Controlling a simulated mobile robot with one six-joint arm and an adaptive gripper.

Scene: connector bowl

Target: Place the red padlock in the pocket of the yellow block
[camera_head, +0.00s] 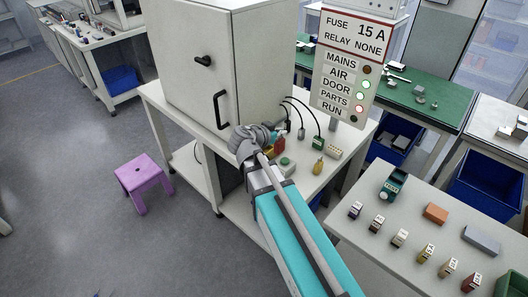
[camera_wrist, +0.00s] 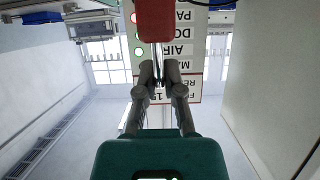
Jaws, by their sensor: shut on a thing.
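The red padlock (camera_wrist: 155,22) is at the top of the wrist view, with its pale metal shackle toward my gripper. My gripper (camera_wrist: 159,70) is shut on the shackle, and the body sticks out beyond the fingertips. In the head view, my gripper (camera_head: 265,137) is above the white bench, and the red padlock (camera_head: 280,144) shows just right of it.
A grey cabinet (camera_head: 190,60) stands behind my gripper on the bench (camera_head: 343,133). A green connector (camera_head: 318,143), beige block (camera_head: 334,152) and green button (camera_head: 286,164) are close by. A sign panel (camera_head: 345,60) rises behind. Several labelled blocks lie on the right table (camera_head: 365,235).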

